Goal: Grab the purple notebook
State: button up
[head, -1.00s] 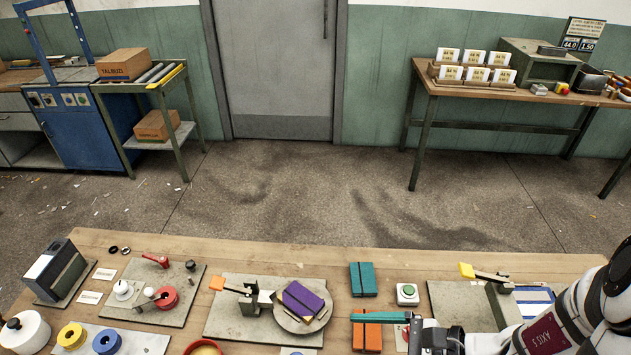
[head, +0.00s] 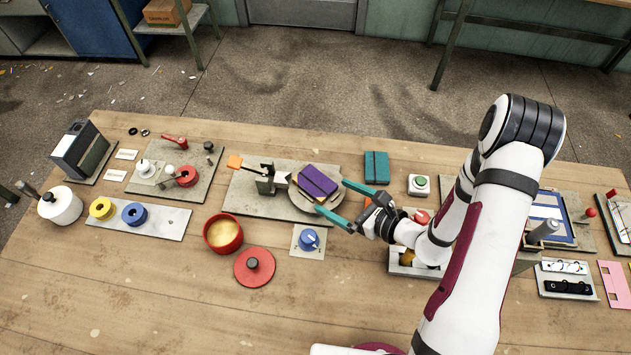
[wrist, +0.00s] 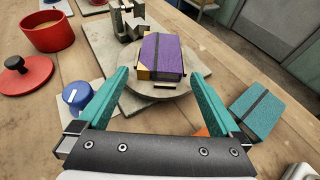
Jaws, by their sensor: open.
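The purple notebook (head: 317,181) has a dark band and lies on a round grey plate (head: 296,203) on the feeder board. In the wrist view the notebook (wrist: 168,54) lies ahead of my gripper, between the lines of the two fingers. My gripper (head: 332,199) has teal fingers, spread open and empty. In the head view its fingertips are at the right side of the plate, close to the notebook. In the wrist view the gripper (wrist: 161,82) shows both fingertips apart, short of the notebook. I cannot tell whether a fingertip touches the plate.
A teal notebook (head: 376,168) lies to the right of the plate. A grey clamp with an orange handle (head: 234,162) stands left of it. A blue knob (head: 308,239), a red pot (head: 222,250) and its lid (head: 254,267) are nearer. The front table is mostly clear.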

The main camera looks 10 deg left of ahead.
jog(key=shift+w+a+f, duration=0.25)
jog(key=shift+w+a, duration=0.1)
jog(key=shift+a, duration=0.15)
jog(key=c, duration=1.3)
jog(key=shift+r, duration=0.15)
